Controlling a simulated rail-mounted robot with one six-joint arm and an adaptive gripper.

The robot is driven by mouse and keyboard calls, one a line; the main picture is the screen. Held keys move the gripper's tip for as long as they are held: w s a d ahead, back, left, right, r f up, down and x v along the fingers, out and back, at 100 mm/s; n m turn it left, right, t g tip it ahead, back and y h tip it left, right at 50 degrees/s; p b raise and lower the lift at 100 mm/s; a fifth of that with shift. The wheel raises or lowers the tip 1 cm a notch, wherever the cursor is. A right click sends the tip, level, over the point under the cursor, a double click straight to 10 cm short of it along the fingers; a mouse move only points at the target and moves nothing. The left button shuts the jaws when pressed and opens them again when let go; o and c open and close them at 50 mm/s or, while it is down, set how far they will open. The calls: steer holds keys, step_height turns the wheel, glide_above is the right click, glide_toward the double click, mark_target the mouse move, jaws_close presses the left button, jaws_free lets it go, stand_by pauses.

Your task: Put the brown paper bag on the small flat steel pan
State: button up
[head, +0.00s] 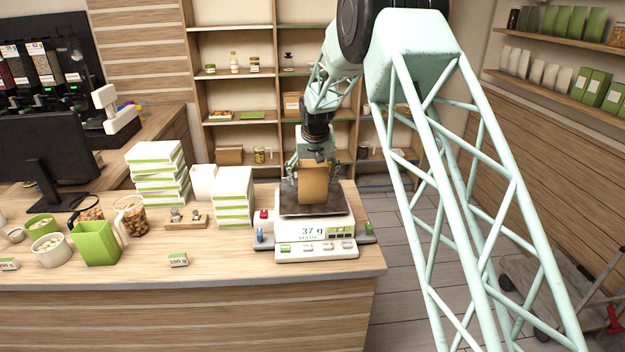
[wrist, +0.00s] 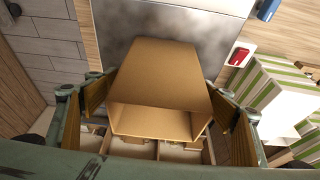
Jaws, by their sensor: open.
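The brown paper bag (head: 313,184) stands upright on the small flat steel pan (head: 335,204) of the white scale, whose display appears to read 37 g. In the wrist view the bag (wrist: 158,85) shows its open mouth toward the camera, with the grey steel pan (wrist: 110,30) beyond it. My gripper (head: 312,162) is above the pan, at the upper part of the bag. It is open, with one finger on either side of the bag. I cannot tell whether either finger touches the bag. Part of the pan is hidden behind the bag.
Stacks of green-and-white boxes (head: 234,197) stand left of the scale (head: 300,247). A green scoop-like container (head: 96,243), a white bowl (head: 52,250) and a jar of nuts (head: 131,216) are further left. The counter's right edge lies close to the scale. Shelves stand behind.

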steer(key=shift+r, duration=0.15)
steer(key=b+v, duration=0.1)
steer(key=v, duration=1.1)
stand_by(0.7)
